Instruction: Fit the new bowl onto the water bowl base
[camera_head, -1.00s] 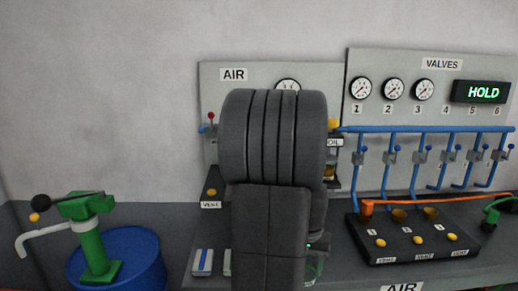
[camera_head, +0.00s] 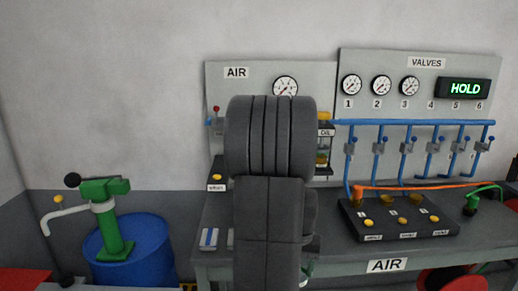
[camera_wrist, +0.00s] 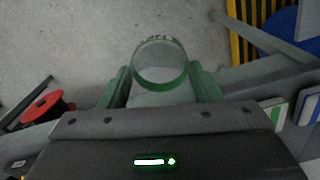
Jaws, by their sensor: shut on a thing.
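In the wrist view my gripper (camera_wrist: 160,82) is shut on a clear cylindrical bowl (camera_wrist: 160,62) with a green band at its near edge. The two green-grey fingers press on the bowl's left and right sides. Some blurred lettering shows at its far edge. In the head view my dark arm stands in front of the AIR panel (camera_head: 220,92) and hides most of the gripper and the bowl. The water bowl base is not seen; the lower middle of the AIR panel is behind my arm.
An oil unit (camera_head: 323,145) stands just right of my arm. The bench (camera_head: 345,250) carries a black button box (camera_head: 395,218) with an orange hose. Blue pipes (camera_head: 420,123) run along the VALVES panel. A blue drum (camera_head: 145,255) with a green pump stands at left.

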